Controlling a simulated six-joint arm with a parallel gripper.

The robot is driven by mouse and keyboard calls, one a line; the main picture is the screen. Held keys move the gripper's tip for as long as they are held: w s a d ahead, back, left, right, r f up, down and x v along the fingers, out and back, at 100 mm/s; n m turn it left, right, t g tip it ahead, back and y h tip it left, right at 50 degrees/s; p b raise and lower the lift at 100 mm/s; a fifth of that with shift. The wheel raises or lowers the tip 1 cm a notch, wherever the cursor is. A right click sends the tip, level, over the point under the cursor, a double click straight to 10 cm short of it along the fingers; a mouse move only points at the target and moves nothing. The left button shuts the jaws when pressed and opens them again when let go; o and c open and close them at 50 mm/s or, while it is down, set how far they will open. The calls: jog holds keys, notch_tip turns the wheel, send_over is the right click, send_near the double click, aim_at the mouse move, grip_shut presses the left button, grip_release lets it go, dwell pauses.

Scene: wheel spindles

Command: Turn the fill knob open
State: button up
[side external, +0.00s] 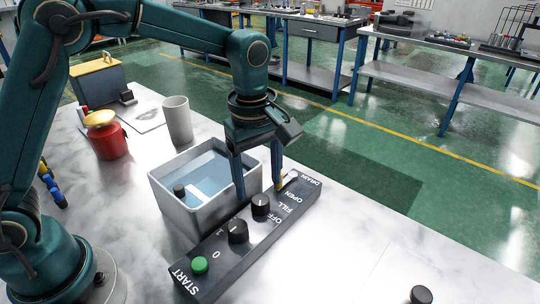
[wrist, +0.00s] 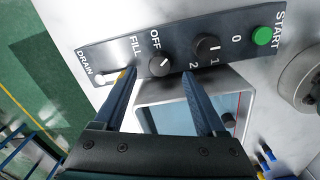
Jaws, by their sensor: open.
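The fill knob (side external: 261,205) is a round black knob with a pale mark, on a dark control panel (side external: 215,268) beside the FILL and OFF labels. It also shows in the wrist view (wrist: 160,63), where its mark seems to lean toward OFF. My gripper (side external: 259,194) points down over the panel with its fingers spread. In the wrist view my gripper (wrist: 158,74) has one fingertip on each side of the knob, with gaps and no visible contact. I cannot tell exactly how high the tips are above the panel.
A 0-1-2 selector knob (side external: 238,231) and a green START button (side external: 200,265) sit along the panel. The drain control (wrist: 107,79) is close to one finger. A grey water basin (side external: 172,196) stands against the panel. A cup (side external: 177,120) and red container (side external: 106,136) stand behind.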

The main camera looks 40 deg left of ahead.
aim_at(259, 199)
jog(key=shift+w+f, duration=0.1)
jog(key=shift+f, duration=1.9)
grip_shut()
jog(key=shift+m, duration=2.4)
grip_release()
jog(key=shift+a+n, duration=0.1)
jog(key=shift+n, duration=0.2)
